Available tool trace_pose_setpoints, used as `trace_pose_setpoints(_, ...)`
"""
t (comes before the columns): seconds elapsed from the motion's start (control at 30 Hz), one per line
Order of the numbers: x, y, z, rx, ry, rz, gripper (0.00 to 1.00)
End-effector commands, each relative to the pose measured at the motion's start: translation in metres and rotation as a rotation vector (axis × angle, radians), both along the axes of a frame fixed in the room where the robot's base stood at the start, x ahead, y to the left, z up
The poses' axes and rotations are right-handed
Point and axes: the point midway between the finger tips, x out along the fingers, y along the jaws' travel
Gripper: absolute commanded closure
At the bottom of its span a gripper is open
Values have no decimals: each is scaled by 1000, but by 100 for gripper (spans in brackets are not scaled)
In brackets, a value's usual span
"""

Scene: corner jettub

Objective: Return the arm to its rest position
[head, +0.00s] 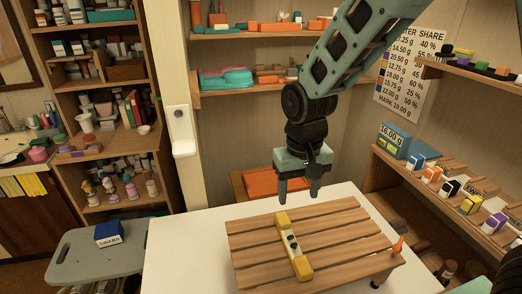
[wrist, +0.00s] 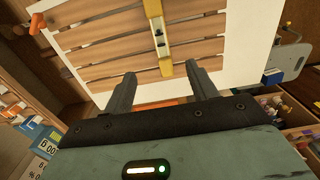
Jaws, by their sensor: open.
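My gripper (head: 300,188) hangs above the back edge of the white table (head: 185,250), with its fingers pointing down. It is open and empty; the wrist view shows its two fingers (wrist: 165,92) spread apart with nothing between them. My arm reaches in from the upper right of the head view. A yellow level-like bar (head: 294,250) with a pale middle lies across a slatted wooden rack (head: 335,232) on the table, in front of the gripper and apart from it. The bar also shows beyond the fingers in the wrist view (wrist: 158,38).
Shelves full of small goods stand at the left (head: 105,105) and behind (head: 250,85). A stepped wooden display (head: 440,190) with small boxes stands at the right. A grey stool (head: 85,262) holds a blue box (head: 109,233). An orange peg (head: 397,246) stands at the rack's right edge.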

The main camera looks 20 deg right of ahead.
Motion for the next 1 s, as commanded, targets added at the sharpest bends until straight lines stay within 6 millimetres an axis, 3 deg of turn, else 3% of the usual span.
trace_pose_setpoints(0.07,0,0,0,0,0,1,42)
trace_pose_setpoints(0.17,-22,16,10,25,2,74,42)
trace_pose_setpoints(0.3,-84,48,32,69,1,282,42)
trace_pose_setpoints(0.4,-131,61,42,77,-5,442,42)
trace_pose_setpoints(0.5,-167,64,47,69,-12,569,42)
trace_pose_setpoints(0.6,-188,64,47,57,-17,646,42)
trace_pose_setpoints(0.7,-196,63,47,52,-18,677,42)
trace_pose_setpoints(1.0,-196,63,47,52,-17,677,42)
